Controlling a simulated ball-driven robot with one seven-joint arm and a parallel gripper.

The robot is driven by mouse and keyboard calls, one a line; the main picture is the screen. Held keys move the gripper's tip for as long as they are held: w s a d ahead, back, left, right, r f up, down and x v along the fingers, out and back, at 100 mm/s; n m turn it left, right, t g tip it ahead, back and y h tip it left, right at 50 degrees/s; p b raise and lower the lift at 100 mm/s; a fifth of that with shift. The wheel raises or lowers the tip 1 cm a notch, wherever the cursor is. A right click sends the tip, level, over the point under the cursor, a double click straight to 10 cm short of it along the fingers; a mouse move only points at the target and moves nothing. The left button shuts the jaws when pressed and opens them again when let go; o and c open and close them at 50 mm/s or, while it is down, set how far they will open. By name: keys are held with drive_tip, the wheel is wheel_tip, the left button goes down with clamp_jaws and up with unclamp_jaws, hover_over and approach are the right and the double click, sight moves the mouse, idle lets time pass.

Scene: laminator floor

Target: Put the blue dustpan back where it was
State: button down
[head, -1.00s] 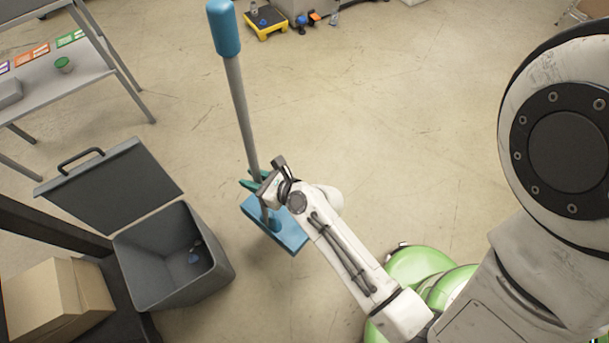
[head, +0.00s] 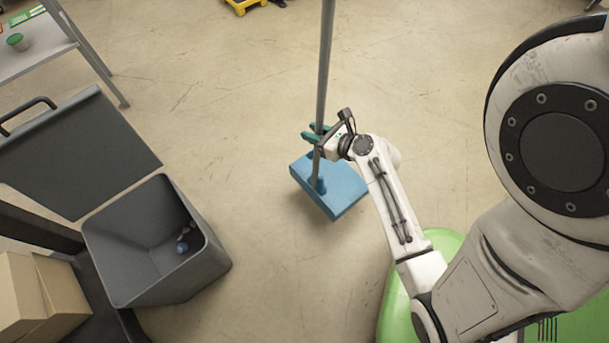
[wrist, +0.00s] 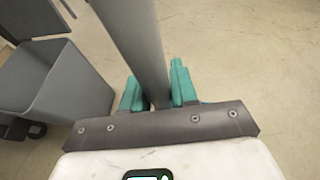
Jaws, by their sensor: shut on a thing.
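The blue dustpan (head: 340,188) has a long grey upright handle whose upper end runs out of the top of the head view. My gripper (head: 317,134) is shut on the handle a little above the blue pan. In the wrist view the grey handle (wrist: 137,45) stands between the teal fingers of my gripper (wrist: 157,92). The pan itself is hidden in the wrist view. I cannot tell whether the pan touches the floor.
An open grey bin (head: 205,262) with its lid raised stands at the left, with small bits inside. Cardboard boxes (head: 50,295) are at the lower left. A grey table (head: 45,50) is at the upper left. The floor around the dustpan is clear.

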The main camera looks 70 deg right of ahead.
drive_tip(key=shift+s+d+f+b, duration=0.3)
drive_tip(key=shift+d+f+b, duration=0.05)
drive_tip(key=shift+f, duration=0.05)
drive_tip(key=shift+w+d+f, duration=0.1)
drive_tip(key=shift+w+f, duration=0.05)
drive_tip(key=shift+w, duration=0.05)
drive_tip(key=w+d+f+b, duration=0.3)
drive_tip(key=w+f+b, duration=0.5)
drive_tip(key=w+f, duration=0.4)
drive_tip(key=shift+w+f, duration=0.3)
drive_tip(key=shift+w, duration=0.2)
drive_tip(key=shift+d, duration=0.1)
drive_tip(key=c, duration=0.9)
unclamp_jaws()
drive_tip(key=shift+f, duration=0.2)
drive_tip(key=shift+r, duration=0.1)
